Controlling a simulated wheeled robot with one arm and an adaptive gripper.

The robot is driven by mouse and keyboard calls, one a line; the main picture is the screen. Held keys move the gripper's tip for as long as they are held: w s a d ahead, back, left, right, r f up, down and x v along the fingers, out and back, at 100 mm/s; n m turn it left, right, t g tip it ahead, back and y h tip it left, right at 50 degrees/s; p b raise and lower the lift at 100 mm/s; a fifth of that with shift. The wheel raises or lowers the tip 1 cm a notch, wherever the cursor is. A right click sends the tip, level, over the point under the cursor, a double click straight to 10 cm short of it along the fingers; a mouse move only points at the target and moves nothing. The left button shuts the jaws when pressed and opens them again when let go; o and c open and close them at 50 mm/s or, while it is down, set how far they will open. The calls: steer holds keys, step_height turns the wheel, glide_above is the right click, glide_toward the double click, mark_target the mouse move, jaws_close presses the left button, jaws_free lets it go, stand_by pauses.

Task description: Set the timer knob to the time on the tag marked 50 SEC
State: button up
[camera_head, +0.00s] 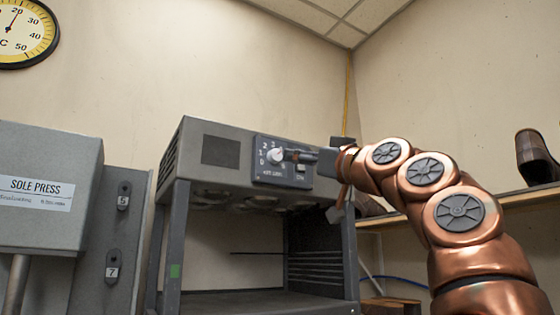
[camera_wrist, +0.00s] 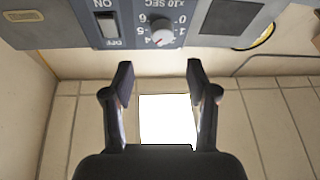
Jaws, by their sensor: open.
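My gripper (camera_head: 300,155) is just right of the knob in the head view, partly covering the panel. In the wrist view its fingers (camera_wrist: 159,69) are spread and empty, below the knob and apart from it. No tag marked 50 SEC is readable.
The panel sits on a grey cabinet (camera_head: 215,128) with an open bay below. An ON/OFF switch (camera_wrist: 107,24) is beside the knob. A grey SOLE PRESS machine (camera_head: 80,215) stands left. A shelf (camera_head: 525,196) with a shoe (camera_head: 535,158) is at right.

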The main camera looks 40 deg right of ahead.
mark_target(278, 156)
steer(key=p+x, duration=0.4)
steer(key=x, duration=0.4)
steer(key=shift+w+a+f, duration=0.15)
steer(key=shift+a, duration=0.05)
jaws_close()
steer(key=shift+s+d+f, duration=0.1)
steer(key=shift+s+f, duration=0.05)
steer(key=shift+s, duration=0.1)
steer(key=shift+w+f, duration=0.1)
steer(key=shift+w, duration=0.4)
steer(key=shift+s, duration=0.2)
